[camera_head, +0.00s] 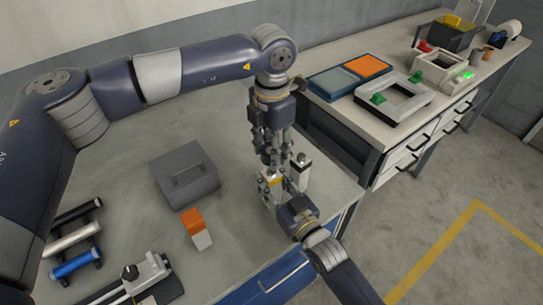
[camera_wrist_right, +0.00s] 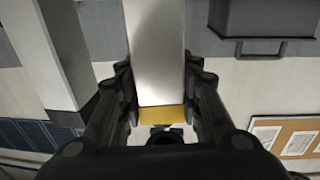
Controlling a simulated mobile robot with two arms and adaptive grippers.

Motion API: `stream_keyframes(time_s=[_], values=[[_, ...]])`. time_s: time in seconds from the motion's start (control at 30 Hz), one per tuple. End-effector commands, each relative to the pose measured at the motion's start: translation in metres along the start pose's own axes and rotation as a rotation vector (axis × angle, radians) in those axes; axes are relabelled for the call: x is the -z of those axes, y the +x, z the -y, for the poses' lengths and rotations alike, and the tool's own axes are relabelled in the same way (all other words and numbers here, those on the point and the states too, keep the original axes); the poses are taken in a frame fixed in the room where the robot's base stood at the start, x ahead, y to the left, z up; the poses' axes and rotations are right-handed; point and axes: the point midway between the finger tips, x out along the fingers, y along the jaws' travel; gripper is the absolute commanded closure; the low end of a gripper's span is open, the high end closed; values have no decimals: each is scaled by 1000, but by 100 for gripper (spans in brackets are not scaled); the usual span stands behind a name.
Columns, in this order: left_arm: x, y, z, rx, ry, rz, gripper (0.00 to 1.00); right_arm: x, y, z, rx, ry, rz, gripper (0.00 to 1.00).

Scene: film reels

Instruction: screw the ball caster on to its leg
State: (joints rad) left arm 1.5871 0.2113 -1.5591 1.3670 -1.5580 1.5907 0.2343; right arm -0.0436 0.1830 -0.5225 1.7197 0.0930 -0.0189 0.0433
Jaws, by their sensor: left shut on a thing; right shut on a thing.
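A pale, square-sided leg (camera_wrist_right: 157,50) with a yellow band (camera_wrist_right: 160,114) at one end stands between the fingers of my right gripper (camera_wrist_right: 160,100). In the head view the yellow-banded end shows at the table's right part, with my right gripper (camera_head: 283,188) shut on it from the front right. My left gripper (camera_head: 273,163) points down just above that end and is shut on the ball caster, which its fingers hide. Whether caster and leg touch cannot be told. A second pale post with a dark top (camera_head: 301,165) stands close on the right; it also shows in the right wrist view (camera_wrist_right: 45,50).
A grey lidded box (camera_head: 187,175) and an orange-and-white block (camera_head: 196,228) lie on the table to the left. A rack with rollers (camera_head: 75,240) is at the front left. A bench (camera_head: 390,125) with trays stands behind right.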

Motion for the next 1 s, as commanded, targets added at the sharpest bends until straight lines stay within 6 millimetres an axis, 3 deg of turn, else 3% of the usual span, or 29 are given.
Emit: stream_keyframes(time_s=[0.17, 0.67, 1.0], values=[[0, 21, 0, 0, 0, 0, 84, 0, 0, 0, 0, 0, -1, 100], [0, 22, 0, -1, 0, 0, 84, 0, 0, 0, 0, 0, -1, 100], [0, 39, 0, 0, 0, 0, 84, 0, 0, 0, 0, 0, -1, 100]])
